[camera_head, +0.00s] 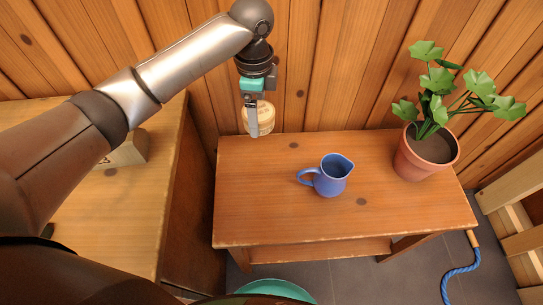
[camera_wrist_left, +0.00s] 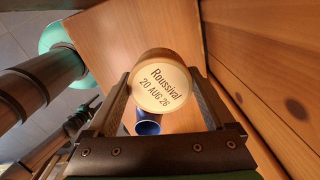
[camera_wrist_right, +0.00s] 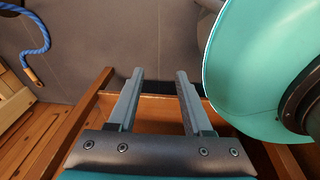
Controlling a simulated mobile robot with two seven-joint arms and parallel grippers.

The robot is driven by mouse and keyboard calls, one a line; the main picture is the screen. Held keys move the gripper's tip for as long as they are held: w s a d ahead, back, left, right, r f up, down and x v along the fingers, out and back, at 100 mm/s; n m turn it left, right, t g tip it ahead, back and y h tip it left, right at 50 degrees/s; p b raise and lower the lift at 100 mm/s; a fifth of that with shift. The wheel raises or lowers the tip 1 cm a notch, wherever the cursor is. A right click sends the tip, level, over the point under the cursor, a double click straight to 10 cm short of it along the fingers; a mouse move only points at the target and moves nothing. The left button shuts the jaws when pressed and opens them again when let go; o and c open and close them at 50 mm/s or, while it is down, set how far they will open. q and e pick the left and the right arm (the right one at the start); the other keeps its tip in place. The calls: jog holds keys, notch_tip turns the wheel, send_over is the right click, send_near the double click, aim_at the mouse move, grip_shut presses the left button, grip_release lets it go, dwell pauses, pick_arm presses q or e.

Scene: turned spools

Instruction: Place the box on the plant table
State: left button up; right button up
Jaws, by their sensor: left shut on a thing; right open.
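A round pale wooden box (camera_head: 264,118) with a lid marked "Roussival 20 AUG 26" is in my left gripper (camera_head: 254,128). The left wrist view shows the box (camera_wrist_left: 161,86) between the two fingers, which are shut on it. The gripper holds it by the plank wall, near the back left corner of the plant table (camera_head: 250,205). In the head view a finger covers part of the box. My right gripper (camera_wrist_right: 160,78) is open and empty, seen only in the right wrist view, with a wooden edge beyond its fingers.
A blue jug (camera_head: 334,176) stands mid-table. A potted plant (camera_head: 425,157) stands at the table's back right. The left and front right tabletop is clear. A pale block-like thing (camera_head: 128,150) lies on another wooden surface (camera_head: 150,205) at left. A blue rope (camera_head: 450,280) is on the floor.

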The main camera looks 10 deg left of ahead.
pick_arm(q)
jog(key=b, duration=0.1)
send_over(260, 164)
notch_tip(260, 164, down, 4)
jog(key=shift+s+d+f, duration=0.1)
jog(key=shift+d+f, duration=0.05)
jog(key=shift+f, duration=0.05)
notch_tip(260, 164, down, 8)
jog(key=b, duration=0.3)
jog(key=shift+f+b, duration=0.1)
jog(key=shift+b, duration=0.2)
jog(key=shift+f+b, duration=0.7)
jog(key=shift+f, duration=0.85)
jog(key=shift+f+b, duration=0.35)
jog(key=shift+f, duration=0.6)
pick_arm(e)
jog(key=w+a+r, duration=0.3)
jog(key=w, duration=0.2)
jog(key=w+a+r, duration=0.3)
jog(key=w+r, duration=0.1)
jog(key=w, duration=0.2)
jog(key=shift+w+a+y, duration=0.3)
jog(key=shift+a+y, duration=0.05)
jog(key=shift+y, duration=0.05)
pick_arm(q)
jog(key=o, duration=1.1)
jog(key=shift+f, duration=0.1)
jog(key=shift+c, duration=0.2)
